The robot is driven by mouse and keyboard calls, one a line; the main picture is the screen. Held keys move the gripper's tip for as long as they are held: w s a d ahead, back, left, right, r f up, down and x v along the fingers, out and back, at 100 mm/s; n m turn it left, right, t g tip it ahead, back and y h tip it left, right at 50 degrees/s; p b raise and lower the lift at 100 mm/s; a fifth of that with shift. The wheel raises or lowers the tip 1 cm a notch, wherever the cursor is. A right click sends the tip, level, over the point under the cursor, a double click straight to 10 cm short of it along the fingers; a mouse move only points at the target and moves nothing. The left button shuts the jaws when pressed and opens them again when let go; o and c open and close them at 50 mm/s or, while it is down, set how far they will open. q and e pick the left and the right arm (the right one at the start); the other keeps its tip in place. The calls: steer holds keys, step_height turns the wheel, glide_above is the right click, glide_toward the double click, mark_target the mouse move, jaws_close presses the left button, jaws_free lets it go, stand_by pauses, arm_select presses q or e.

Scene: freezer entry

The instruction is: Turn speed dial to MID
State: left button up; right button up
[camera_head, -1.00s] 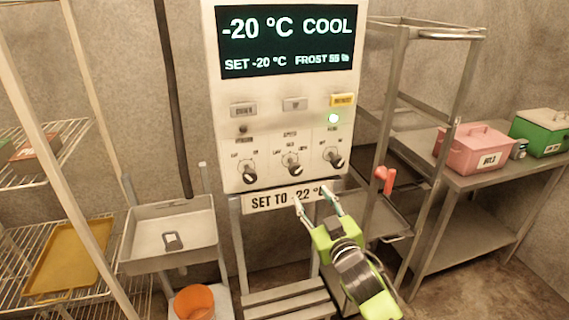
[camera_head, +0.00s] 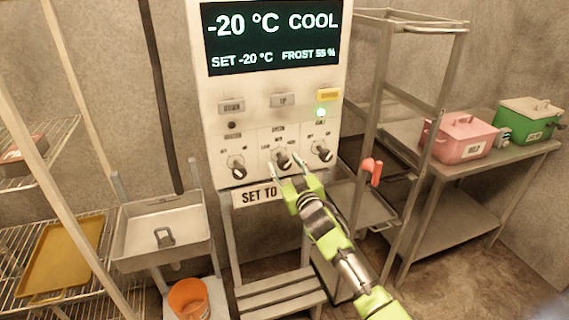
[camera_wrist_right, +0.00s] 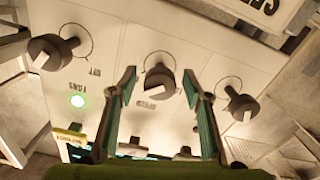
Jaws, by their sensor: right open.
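The speed dial (camera_head: 283,158) is the middle of three black knobs low on the white control panel (camera_head: 222,118). My right gripper (camera_head: 286,169) is open in front of it, with the fingertips near the knob. In the right wrist view, the speed dial (camera_wrist_right: 160,80) shows between the two spread fingers (camera_wrist_right: 158,86), which do not appear to press on it. The scale words around it are too blurred to tell its setting. My left gripper is not in view.
The other dials stand close on either side: a left dial (camera_head: 236,167) and a right dial (camera_head: 321,151). A green lamp (camera_head: 320,113) is lit above the right one. The display (camera_head: 272,40) reads -20 °C COOL. A sign (camera_head: 256,195) hangs below, partly covered.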

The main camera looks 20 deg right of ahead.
steer(key=shift+w, duration=0.35)
steer(key=c, duration=1.1)
steer(key=shift+n, duration=0.3)
steer(key=n, duration=0.4)
steer(key=shift+n, duration=2.6)
